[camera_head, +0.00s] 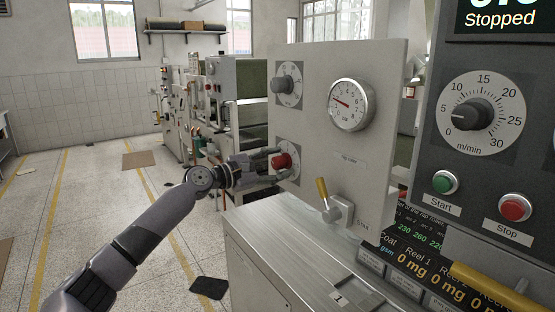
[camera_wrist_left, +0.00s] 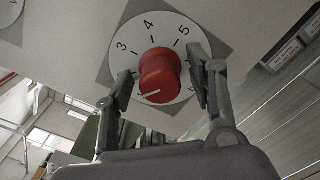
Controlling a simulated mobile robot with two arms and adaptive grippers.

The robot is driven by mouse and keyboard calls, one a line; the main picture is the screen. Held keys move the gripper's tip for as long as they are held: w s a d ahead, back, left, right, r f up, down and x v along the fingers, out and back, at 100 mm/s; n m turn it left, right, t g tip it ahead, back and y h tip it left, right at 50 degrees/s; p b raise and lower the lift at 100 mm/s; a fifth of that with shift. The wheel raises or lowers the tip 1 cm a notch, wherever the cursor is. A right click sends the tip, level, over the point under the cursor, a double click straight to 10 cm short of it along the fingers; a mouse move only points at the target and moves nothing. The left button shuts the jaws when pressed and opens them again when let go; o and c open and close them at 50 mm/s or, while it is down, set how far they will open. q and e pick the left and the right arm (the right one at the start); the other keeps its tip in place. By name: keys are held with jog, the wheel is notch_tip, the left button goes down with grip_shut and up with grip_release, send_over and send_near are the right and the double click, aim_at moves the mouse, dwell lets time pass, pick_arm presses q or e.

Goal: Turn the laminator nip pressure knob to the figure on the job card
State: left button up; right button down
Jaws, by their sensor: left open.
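The red knob (camera_head: 281,161) is on the light upright panel (camera_head: 318,75), low at its left side. In the left wrist view the red knob (camera_wrist_left: 160,75) sits on a round white dial (camera_wrist_left: 126,62) with the figures 3, 4 and 5 readable. The white line on the knob points to the lower left of that picture. My left gripper (camera_head: 268,161) is open at the knob; the wrist view shows its fingers (camera_wrist_left: 162,78) on either side, and I cannot tell whether they touch it. No sheet is clearly readable as the job card. My right gripper is not in view.
Above the red knob is a grey knob (camera_head: 287,84), with a round bar gauge (camera_head: 351,104) beside it. A dark panel with a speed knob (camera_head: 474,114) and Start and Stop buttons stands at right. Open floor (camera_head: 100,200) lies left.

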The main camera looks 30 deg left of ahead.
pick_arm(q)
jog(key=shift+c, duration=0.5)
jog(key=c, duration=1)
